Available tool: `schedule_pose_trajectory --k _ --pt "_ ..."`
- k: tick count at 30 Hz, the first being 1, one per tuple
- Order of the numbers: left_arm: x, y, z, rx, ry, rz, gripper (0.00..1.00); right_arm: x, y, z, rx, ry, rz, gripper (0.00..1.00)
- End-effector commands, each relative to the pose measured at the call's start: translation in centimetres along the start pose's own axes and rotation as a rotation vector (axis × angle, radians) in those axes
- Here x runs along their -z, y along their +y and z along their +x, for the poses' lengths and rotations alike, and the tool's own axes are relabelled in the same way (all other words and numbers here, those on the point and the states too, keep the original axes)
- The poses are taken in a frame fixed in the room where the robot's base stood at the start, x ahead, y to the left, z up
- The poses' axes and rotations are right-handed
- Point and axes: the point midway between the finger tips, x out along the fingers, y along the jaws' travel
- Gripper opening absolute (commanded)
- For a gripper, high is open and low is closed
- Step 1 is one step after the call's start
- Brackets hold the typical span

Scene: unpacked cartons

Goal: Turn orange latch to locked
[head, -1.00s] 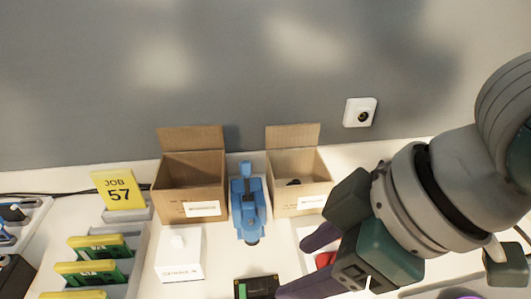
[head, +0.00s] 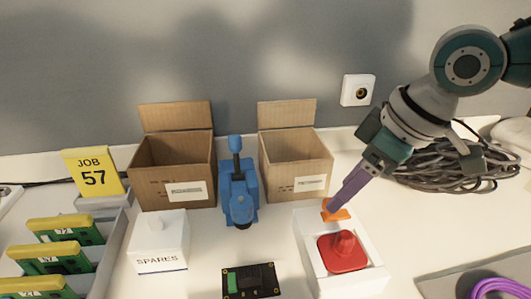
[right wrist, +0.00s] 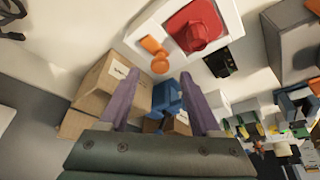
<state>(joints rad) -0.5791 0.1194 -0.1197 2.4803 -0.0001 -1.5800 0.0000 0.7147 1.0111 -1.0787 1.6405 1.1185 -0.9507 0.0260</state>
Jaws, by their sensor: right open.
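The orange latch (head: 337,215) sits on a white housing (head: 312,228), at the back of a red knob (head: 343,250). In the right wrist view the latch (right wrist: 153,46) lies just beyond and roughly between the fingertips, with the red knob (right wrist: 198,27) beyond it. My right gripper (head: 333,206) is open and points down at the latch; its purple fingers hide part of it in the head view. I cannot tell whether they touch it. My left gripper is not in view.
Two open cartons (head: 172,172) (head: 295,166) and a blue device (head: 238,185) stand behind. A white SPARES box (head: 160,242) and a dark circuit board (head: 250,281) are left of the housing. Coiled grey cable (head: 440,165) lies right. Purple cable (head: 497,288) is front right.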

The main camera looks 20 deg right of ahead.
Motion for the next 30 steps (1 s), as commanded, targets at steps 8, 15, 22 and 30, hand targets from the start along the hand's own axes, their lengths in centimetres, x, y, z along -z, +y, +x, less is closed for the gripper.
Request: schedule_pose_trajectory --k 8,15,22,30 --pt "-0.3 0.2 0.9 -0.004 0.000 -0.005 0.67 0.0 0.0 3.0 -0.001 0.000 -0.001 0.64" --pt "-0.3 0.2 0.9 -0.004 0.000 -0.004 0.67 0.0 0.0 3.0 -0.001 0.000 -0.002 0.64" --pt "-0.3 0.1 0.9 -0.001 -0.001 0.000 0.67 0.0 0.0 3.0 -0.001 0.000 -0.002 0.42" --pt "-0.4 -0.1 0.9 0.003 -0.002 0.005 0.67 0.0 0.0 3.0 -0.001 0.000 -0.002 0.11"
